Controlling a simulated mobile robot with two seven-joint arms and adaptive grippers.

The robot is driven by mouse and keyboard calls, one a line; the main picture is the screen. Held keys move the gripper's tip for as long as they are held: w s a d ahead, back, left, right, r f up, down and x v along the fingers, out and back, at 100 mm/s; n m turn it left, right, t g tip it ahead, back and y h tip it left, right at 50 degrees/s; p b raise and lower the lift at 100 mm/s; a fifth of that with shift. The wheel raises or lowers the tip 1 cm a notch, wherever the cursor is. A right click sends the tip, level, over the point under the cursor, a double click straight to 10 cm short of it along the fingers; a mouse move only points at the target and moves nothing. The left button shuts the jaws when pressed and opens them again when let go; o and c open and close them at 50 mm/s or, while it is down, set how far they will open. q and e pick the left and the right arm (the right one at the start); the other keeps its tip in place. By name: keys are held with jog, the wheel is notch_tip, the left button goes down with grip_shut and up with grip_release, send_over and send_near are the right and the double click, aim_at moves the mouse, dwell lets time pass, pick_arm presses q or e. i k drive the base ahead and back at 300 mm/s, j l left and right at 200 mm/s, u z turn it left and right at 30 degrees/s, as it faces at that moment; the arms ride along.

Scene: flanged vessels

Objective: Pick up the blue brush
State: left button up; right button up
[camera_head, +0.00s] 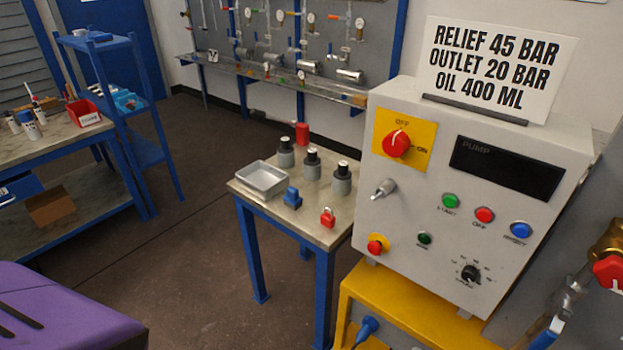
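I cannot make out a brush clearly in the head view. Several small blue things show, and I cannot tell whether any of them is the blue brush. A small blue object (292,197) sits on the small blue-legged table (250,207), in front of grey cylinders and beside a metal tray. Another blue item (90,36) lies on the top shelf of the blue rack (112,44). A blue piece (367,328) shows low at the yellow stand. Neither of my grippers is in view.
A grey pump control box (470,190) on a yellow stand (372,290) fills the right. The small table also holds a metal tray (262,178) and a red padlock (327,217). A workbench (60,131) with bottles and a red bin stands left. The middle floor is clear.

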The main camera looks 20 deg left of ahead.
aim_at(292, 200)
jog(key=u, duration=0.95)
jog(key=z, duration=2.55)
jog(key=j+u, duration=0.1)
jog(key=u, duration=2.45)
jog(key=i+j+z, duration=0.15)
jog(key=i+j, duration=0.65)
